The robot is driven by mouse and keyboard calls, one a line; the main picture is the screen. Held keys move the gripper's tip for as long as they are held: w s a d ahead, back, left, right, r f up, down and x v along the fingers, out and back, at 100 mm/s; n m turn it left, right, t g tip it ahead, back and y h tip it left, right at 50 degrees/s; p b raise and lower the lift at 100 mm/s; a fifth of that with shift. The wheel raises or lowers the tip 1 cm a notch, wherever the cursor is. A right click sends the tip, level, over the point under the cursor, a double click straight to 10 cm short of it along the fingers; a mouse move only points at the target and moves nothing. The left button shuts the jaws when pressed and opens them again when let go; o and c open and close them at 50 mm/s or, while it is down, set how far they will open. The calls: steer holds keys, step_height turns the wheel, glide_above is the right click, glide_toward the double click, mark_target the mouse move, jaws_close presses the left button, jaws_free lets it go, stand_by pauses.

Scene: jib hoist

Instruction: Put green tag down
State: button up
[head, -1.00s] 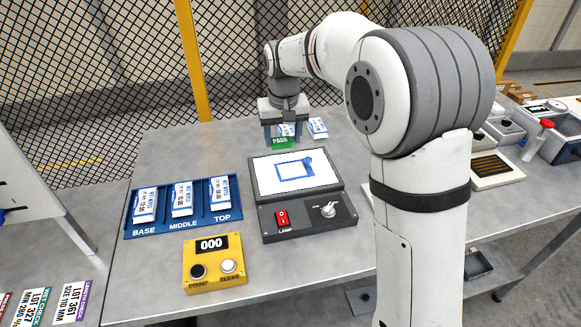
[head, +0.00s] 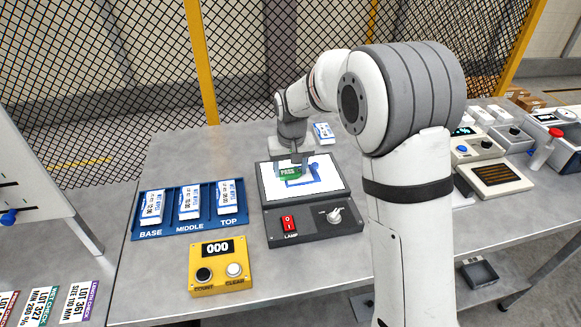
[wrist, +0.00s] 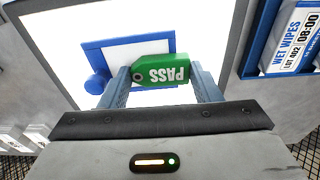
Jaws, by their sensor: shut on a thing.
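The green tag (wrist: 160,75), marked PASS, is between the two fingers of my gripper (wrist: 165,88) in the wrist view. My gripper is shut on it. In the head view the green tag (head: 288,172) and my gripper (head: 291,170) are over the lit white panel (head: 330,185) of the lamp box. A blue rectangle outline with a round blob (wrist: 97,83) shows on the panel, partly behind the tag. I cannot tell whether the tag touches the panel.
A blue tray (head: 172,219) labelled BASE, MIDDLE and TOP holds white packs left of the lamp box (head: 312,220). A yellow counter box (head: 221,265) reading 000 stands in front. A white pack (head: 323,132) lies behind the panel. Bare table lies left of the panel's back.

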steer(key=o, duration=1)
steer(key=shift+o, duration=0.2)
step_height(320, 180, up, 12)
steer(key=s, duration=0.1)
steer(key=shift+s+d+r, duration=0.15)
steer(key=shift+s+d, duration=0.1)
steer(key=shift+d, duration=0.05)
steer(key=s+d+f+m, duration=0.1)
steer(key=s+d, duration=0.8)
steer(key=s, duration=0.4)
steer(key=s+d+f+m+t, duration=0.1)
steer(key=s+d+f+m, duration=0.1)
steer(key=s+d, duration=0.8)
steer(key=s, duration=0.3)
steer(key=shift+s+d+f, duration=0.15)
steer(key=shift+d, duration=0.05)
